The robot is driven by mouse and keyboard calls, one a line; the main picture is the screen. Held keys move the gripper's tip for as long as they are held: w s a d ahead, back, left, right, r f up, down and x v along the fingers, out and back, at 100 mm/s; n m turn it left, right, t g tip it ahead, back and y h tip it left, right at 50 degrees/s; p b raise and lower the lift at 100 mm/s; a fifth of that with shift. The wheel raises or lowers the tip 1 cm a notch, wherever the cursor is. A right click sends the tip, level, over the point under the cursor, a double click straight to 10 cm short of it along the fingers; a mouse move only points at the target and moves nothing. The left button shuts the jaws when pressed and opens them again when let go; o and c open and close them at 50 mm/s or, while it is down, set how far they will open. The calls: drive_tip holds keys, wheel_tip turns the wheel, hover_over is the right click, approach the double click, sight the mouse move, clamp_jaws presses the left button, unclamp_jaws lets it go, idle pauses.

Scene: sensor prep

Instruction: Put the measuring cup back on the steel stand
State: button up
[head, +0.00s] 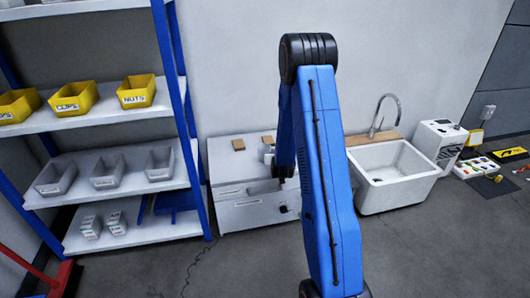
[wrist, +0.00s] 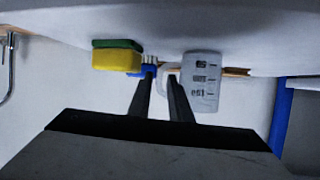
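The measuring cup (wrist: 203,85) is pale grey with dark markings. In the wrist view, which appears upside down, it stands on a light surface, its handle (wrist: 159,82) toward the fingertips. My gripper (wrist: 161,76) has its two dark fingers apart. The handle shows between or just behind the tips; contact cannot be made out. In the head view the cup (head: 267,147) shows small on the low grey-white cabinet (head: 228,180), left of my blue arm. My gripper (head: 283,174) is partly hidden there by the arm. I cannot make out a steel stand.
A green and yellow sponge (wrist: 117,57) and a blue brush (wrist: 146,70) are beside the cup. A white sink (head: 395,177) stands right of my arm. A shelf (head: 110,180) with yellow and grey bins stands left. The floor in front is clear.

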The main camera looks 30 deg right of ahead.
clamp_jaws()
drive_tip(key=shift+r, duration=0.15)
wheel_tip(320, 180, up, 10)
idle(1.2)
